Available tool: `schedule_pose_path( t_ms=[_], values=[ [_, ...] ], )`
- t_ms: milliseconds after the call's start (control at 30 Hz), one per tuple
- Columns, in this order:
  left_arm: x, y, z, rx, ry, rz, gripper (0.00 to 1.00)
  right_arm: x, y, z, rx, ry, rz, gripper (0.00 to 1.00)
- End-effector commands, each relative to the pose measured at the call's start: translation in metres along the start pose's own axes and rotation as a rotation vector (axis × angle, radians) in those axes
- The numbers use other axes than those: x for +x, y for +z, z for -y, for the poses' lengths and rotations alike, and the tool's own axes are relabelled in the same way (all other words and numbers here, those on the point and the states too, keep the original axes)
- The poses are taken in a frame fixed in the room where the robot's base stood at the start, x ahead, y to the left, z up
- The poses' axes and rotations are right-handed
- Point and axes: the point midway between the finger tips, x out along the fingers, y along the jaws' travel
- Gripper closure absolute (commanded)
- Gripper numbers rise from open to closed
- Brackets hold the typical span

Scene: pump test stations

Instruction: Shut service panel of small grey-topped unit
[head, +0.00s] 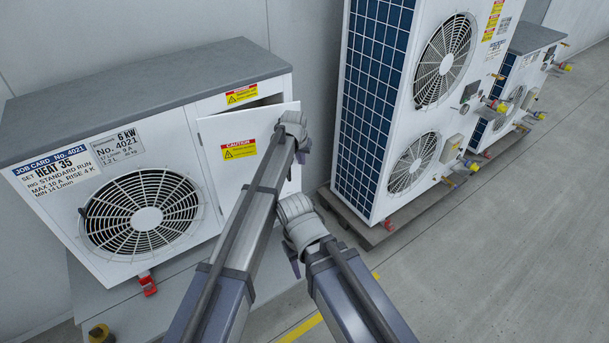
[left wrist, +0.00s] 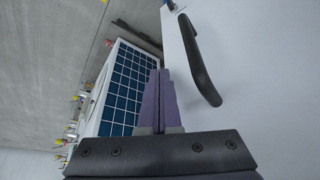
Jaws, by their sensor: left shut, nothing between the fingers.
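The small grey-topped unit (head: 150,90) stands at the left in the head view. Its white service panel (head: 215,140) is ajar, with a dark gap along the top and its right edge swung outward. My left gripper (head: 293,125) is at the panel's right side; its fingertips are mostly hidden by the wrist. In the left wrist view the left fingers (left wrist: 163,90) are shut and empty, close to the panel's (left wrist: 260,90) edge, with a black handle (left wrist: 203,65) beside them. I cannot tell whether they touch the panel.
A tall white unit with a blue grille (head: 372,100) stands just right of the panel, on a dark base. Its grille also shows in the left wrist view (left wrist: 125,85). A smaller unit (head: 530,42) is beyond it. Open grey floor (head: 500,250) lies at the right.

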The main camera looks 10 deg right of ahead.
Motion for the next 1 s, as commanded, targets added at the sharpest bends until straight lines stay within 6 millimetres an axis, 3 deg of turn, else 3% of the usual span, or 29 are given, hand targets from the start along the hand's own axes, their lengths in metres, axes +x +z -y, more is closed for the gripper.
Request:
schedule_pose_path(
  t_ms=[33,100,400,1000],
  values=[
    [0.006,-0.016,0.007,-0.033,-0.015,0.0,1.0,0.0,0.0,0.0,0.0,0.0,0.0,0.5],
    [0.011,-0.028,0.015,-0.08,-0.033,0.0,1.0,0.0,0.0,0.0,0.0,0.0,0.0,0.5],
    [0.025,-0.061,0.044,-0.228,-0.092,0.0,1.0,0.0,0.0,0.0,0.0,0.0,0.0,0.5],
    [0.029,-0.076,0.061,-0.293,-0.121,-0.006,1.0,0.0,0.0,0.0,0.0,0.0,0.0,0.5]
  ],
)
